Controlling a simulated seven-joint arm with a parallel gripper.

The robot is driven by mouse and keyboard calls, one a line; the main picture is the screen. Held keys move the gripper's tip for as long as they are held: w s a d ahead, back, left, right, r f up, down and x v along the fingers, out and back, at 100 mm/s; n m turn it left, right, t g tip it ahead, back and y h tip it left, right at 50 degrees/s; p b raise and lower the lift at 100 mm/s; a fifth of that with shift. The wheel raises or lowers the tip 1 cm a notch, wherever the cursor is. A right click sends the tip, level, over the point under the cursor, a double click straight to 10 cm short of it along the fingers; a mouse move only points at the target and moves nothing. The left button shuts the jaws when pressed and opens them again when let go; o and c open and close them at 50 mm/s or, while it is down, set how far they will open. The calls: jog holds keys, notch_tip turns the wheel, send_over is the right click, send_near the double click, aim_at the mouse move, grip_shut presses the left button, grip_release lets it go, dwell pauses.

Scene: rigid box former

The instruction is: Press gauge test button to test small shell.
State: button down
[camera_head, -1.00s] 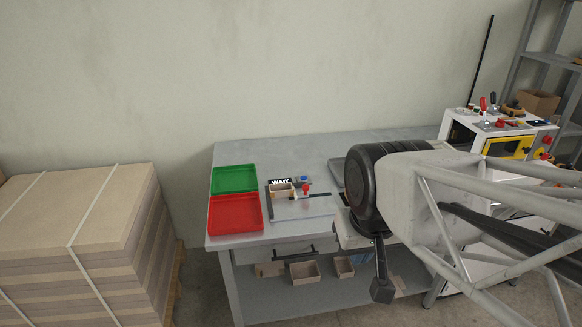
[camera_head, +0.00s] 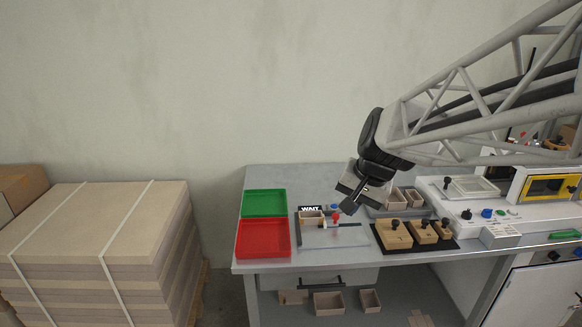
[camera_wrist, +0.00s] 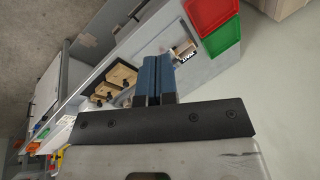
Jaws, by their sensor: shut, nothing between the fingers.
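The gauge (camera_head: 335,234) is a flat plate with a small display reading WAIT (camera_head: 311,209). A small box shell (camera_head: 311,218) sits on it just below the display. A blue button (camera_head: 335,207) is to the right of the display, and a red-topped part (camera_head: 336,216) is beside the shell. My gripper (camera_head: 346,207) is shut and empty, above the right side of the gauge and close to the blue button in the head view. I cannot tell whether it touches anything. In the wrist view the shut fingers (camera_wrist: 155,80) partly hide the gauge, while the WAIT display (camera_wrist: 187,59) shows beside them.
A green tray (camera_head: 265,195) and a red tray (camera_head: 242,240) lie left of the gauge. Wooden blocks with black knobs (camera_head: 395,235) stand on a dark base at right. A grey tray (camera_head: 380,211) with box shells is behind them. A white machine (camera_head: 470,213) stands further right.

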jog(key=w+f+m+y, duration=0.1)
jog(key=w+f+m, duration=0.15)
jog(key=w, duration=1.15)
jog(key=m+t+y, duration=0.2)
jog(key=m+t, duration=0.2)
jog(key=m, duration=0.7)
send_over(334, 206)
notch_tip(334, 206, down, 19)
jog(key=shift+s+f, duration=0.1)
jog(key=shift+f, duration=0.1)
jog(key=shift+f, duration=4.3)
